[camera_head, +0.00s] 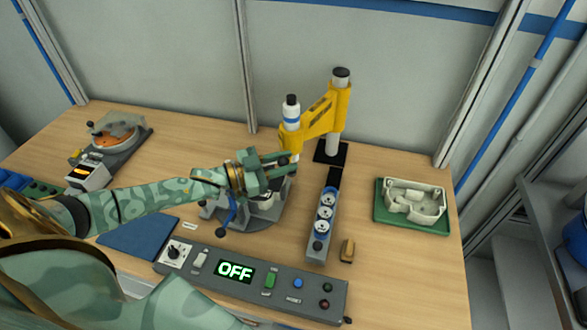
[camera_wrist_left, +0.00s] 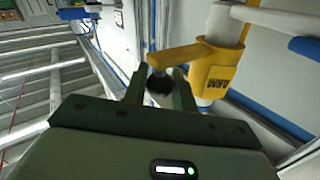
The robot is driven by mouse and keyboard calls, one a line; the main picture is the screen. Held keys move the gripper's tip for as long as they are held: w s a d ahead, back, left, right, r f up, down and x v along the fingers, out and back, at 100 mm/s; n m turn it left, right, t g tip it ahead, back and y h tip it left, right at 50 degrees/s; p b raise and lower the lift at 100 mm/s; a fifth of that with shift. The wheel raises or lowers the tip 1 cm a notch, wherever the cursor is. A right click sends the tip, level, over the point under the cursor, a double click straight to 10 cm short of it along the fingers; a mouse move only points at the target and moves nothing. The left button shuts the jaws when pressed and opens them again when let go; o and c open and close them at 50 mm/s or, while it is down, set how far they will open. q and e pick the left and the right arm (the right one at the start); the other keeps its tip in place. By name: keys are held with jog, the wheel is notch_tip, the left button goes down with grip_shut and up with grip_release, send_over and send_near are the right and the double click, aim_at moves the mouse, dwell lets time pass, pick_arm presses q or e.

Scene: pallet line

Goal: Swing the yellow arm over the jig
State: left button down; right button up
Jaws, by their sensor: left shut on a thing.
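The yellow arm (camera_head: 322,118) is mounted on a white post at the back of the table. Its free end, with a white cylinder (camera_head: 291,113), points left and towards the front. The jig (camera_head: 268,207) is a grey round fixture with a blue-handled lever, partly hidden under my left gripper. My left gripper (camera_head: 287,163) is at the lower side of the arm's free end, above the back part of the jig. In the left wrist view its fingers (camera_wrist_left: 160,84) are shut on a black knob (camera_wrist_left: 159,82) beside the yellow arm (camera_wrist_left: 214,68). My right gripper is not in view.
A control panel (camera_head: 208,262) reading OFF runs along the front. A grey rack (camera_head: 318,242) of round parts stands right of the jig. A green tray (camera_head: 382,213) with a pale casting (camera_head: 414,204) is further right. An orange-disc device (camera_head: 112,137) stands back left.

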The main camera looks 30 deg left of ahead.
pick_arm(q)
jog(key=c, duration=1.2)
grip_release()
jog(key=v, duration=1.6)
jog(key=shift+s, duration=0.15)
